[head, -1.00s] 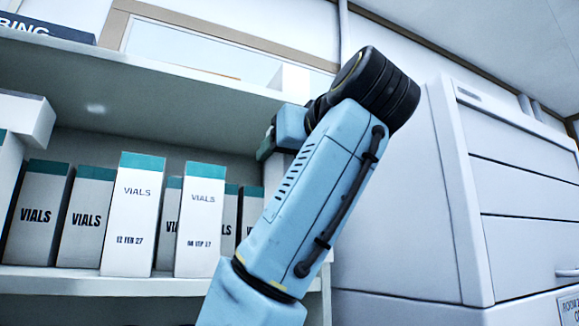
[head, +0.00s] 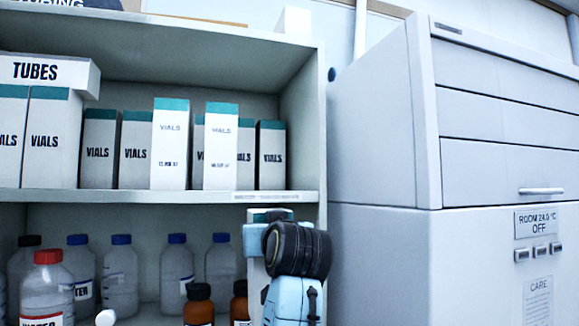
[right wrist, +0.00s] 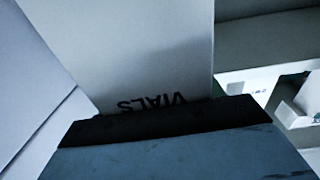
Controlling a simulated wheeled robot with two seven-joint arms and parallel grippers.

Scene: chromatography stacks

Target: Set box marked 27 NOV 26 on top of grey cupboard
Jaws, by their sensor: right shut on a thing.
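My right gripper (head: 272,232) is shut on a white VIALS box with a teal top (head: 270,214), low in the head view in front of the shelf unit. My arm hides most of this box. In the right wrist view the box (right wrist: 130,50) fills the middle, its VIALS lettering upside down at the gripper (right wrist: 170,125); its date is hidden. A large pale grey cabinet (head: 375,150) stands at the right; I cannot tell whether it is the grey cupboard. Its top is barely visible. My left gripper is not in view.
The open shelf unit (head: 170,197) holds several similar VIALS boxes (head: 170,145) with dates too blurred to read, and a TUBES box (head: 50,72). Bottles (head: 175,275) stand on the lower shelf. The cabinet has a ROOM 24.5 °C OFF panel (head: 537,222).

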